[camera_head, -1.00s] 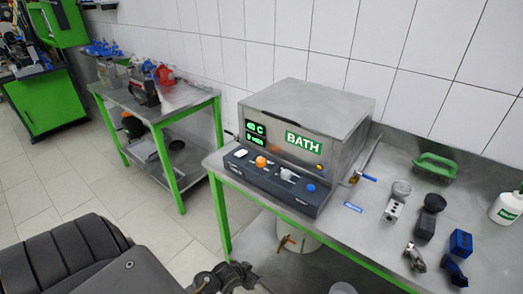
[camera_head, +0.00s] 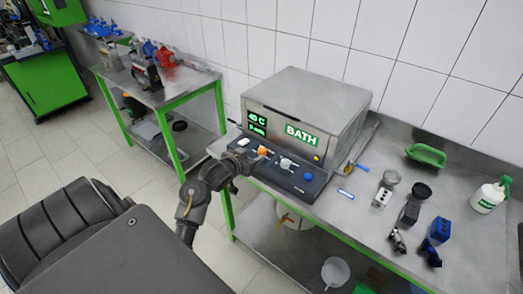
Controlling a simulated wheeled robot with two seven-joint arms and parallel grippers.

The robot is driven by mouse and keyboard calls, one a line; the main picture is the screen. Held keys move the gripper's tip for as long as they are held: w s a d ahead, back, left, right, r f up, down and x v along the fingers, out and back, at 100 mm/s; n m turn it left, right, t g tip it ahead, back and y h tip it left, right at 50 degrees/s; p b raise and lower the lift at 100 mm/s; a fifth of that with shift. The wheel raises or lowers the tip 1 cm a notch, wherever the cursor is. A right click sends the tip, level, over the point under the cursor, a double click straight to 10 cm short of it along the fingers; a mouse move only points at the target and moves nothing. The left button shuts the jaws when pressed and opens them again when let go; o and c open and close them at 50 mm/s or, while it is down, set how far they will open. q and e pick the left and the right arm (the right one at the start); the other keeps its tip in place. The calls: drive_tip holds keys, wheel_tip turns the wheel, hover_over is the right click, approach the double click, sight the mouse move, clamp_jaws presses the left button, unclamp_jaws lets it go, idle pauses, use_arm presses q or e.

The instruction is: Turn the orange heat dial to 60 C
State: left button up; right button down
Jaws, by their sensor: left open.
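The orange heat dial (camera_head: 262,151) sits on the dark sloped control panel (camera_head: 290,172) at the front of the steel bath (camera_head: 308,110). The green display (camera_head: 257,123) on the bath reads 40 C above a second line in minutes. My left gripper (camera_head: 245,158) is at the panel's left part, just left of the orange dial. It is open, and I cannot tell whether it touches the dial. It hides part of the panel's left front. My right gripper is not in view.
A white switch (camera_head: 243,142), a grey knob (camera_head: 285,163) and a blue knob (camera_head: 308,177) share the panel. A second bench (camera_head: 165,88) stands at left.

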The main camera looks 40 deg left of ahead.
sight(261, 151)
use_arm(q)
drive_tip(key=x, duration=0.7)
drive_tip(key=shift+w+f+p, duration=0.15)
drive_tip(key=shift+w+p, duration=0.15)
drive_tip(key=shift+p, duration=0.1)
drive_tip(key=c, duration=1)
